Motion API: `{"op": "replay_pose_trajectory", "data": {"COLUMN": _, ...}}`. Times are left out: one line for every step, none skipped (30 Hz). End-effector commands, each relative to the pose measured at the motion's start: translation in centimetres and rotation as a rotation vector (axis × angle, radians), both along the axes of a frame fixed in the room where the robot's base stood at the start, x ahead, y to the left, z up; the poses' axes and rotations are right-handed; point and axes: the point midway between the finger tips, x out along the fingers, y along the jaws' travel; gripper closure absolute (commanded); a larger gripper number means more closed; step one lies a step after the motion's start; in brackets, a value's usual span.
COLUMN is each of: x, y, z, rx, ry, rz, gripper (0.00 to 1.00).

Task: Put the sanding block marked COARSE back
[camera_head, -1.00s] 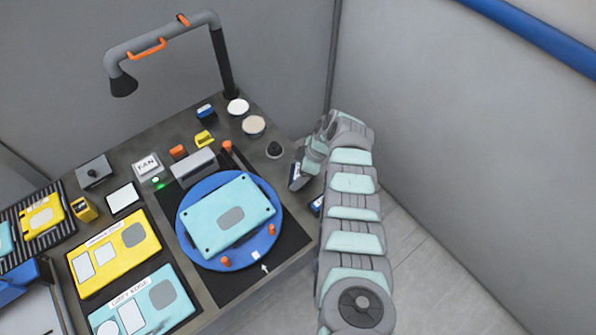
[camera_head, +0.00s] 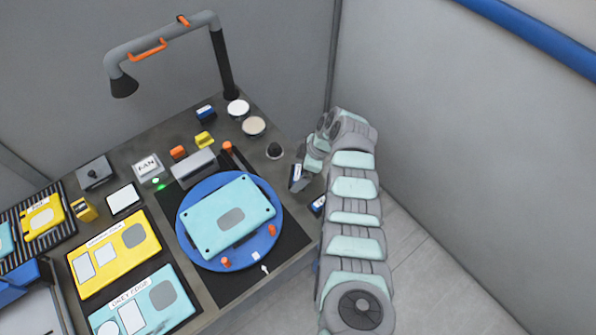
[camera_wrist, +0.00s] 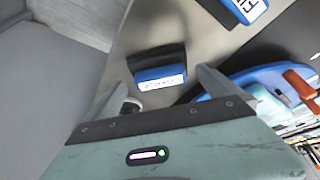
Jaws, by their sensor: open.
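The COARSE sanding block (camera_wrist: 161,72) sits on the grey bench in the wrist view, dark on one side with a blue edge and a white label. The label reads upside down and looks like COARSE. My gripper (camera_wrist: 168,92) is open, its two grey fingers apart on either side of the block's near end, with nothing held. Whether the fingers reach down to the block's height I cannot tell. In the head view my gripper (camera_head: 304,174) is over the bench's right end, and the arm hides part of that area.
A second blue block with a label starting FI (camera_wrist: 246,10) is beyond, near the black mat. The blue turntable (camera_head: 192,240) with a teal panel (camera_head: 205,226) stands left of my gripper. A black knob (camera_head: 275,150) is close by. The bench edge drops to the floor.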

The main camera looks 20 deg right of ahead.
Motion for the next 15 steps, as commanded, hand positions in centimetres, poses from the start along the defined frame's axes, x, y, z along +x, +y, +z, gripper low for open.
{"op": "replay_pose_trajectory", "data": {"x": -0.1, "y": -0.3, "z": 0.5, "rx": -0.001, "ry": -0.002, "rz": -0.001, "gripper": 0.0}}
{"op": "replay_pose_trajectory", "data": {"x": -0.1, "y": -0.4, "z": 0.9, "rx": -0.004, "ry": -0.005, "rz": -0.001, "gripper": 0.0}}
{"op": "replay_pose_trajectory", "data": {"x": -0.2, "y": -0.6, "z": 1.4, "rx": -0.004, "ry": -0.005, "rz": -0.002, "gripper": 0.0}}
{"op": "replay_pose_trajectory", "data": {"x": -0.4, "y": -0.6, "z": 1.6, "rx": -0.004, "ry": -0.002, "rz": -0.002, "gripper": 0.0}}
{"op": "replay_pose_trajectory", "data": {"x": -0.5, "y": -0.8, "z": 1.9, "rx": -0.003, "ry": -0.001, "rz": -0.002, "gripper": 0.0}}
{"op": "replay_pose_trajectory", "data": {"x": -0.5, "y": -1.1, "z": 2.6, "rx": -0.004, "ry": -0.005, "rz": -0.003, "gripper": 0.0}}
{"op": "replay_pose_trajectory", "data": {"x": -0.6, "y": -1.3, "z": 3.1, "rx": -0.004, "ry": -0.005, "rz": -0.003, "gripper": 0.0}}
{"op": "replay_pose_trajectory", "data": {"x": -0.8, "y": -1.4, "z": 3.5, "rx": -0.003, "ry": -0.003, "rz": -0.002, "gripper": 0.0}}
{"op": "replay_pose_trajectory", "data": {"x": -1.0, "y": -1.6, "z": 4.0, "rx": -0.003, "ry": -0.002, "rz": -0.003, "gripper": 0.0}}
{"op": "replay_pose_trajectory", "data": {"x": -1.0, "y": -1.8, "z": 4.5, "rx": -0.004, "ry": -0.003, "rz": -0.003, "gripper": 0.0}}
{"op": "replay_pose_trajectory", "data": {"x": -1.1, "y": -2.1, "z": 5.2, "rx": -0.005, "ry": -0.004, "rz": -0.004, "gripper": 0.0}}
{"op": "replay_pose_trajectory", "data": {"x": -1.3, "y": -2.4, "z": 6.0, "rx": -0.004, "ry": -0.003, "rz": -0.002, "gripper": 0.0}}
{"op": "replay_pose_trajectory", "data": {"x": -1.4, "y": -2.5, "z": 6.5, "rx": -0.004, "ry": -0.003, "rz": -0.003, "gripper": 0.0}}
{"op": "replay_pose_trajectory", "data": {"x": -1.5, "y": -2.7, "z": 6.9, "rx": -0.004, "ry": -0.003, "rz": -0.003, "gripper": 0.0}}
{"op": "replay_pose_trajectory", "data": {"x": -1.7, "y": -2.9, "z": 7.6, "rx": -0.003, "ry": -0.001, "rz": -0.002, "gripper": 0.0}}
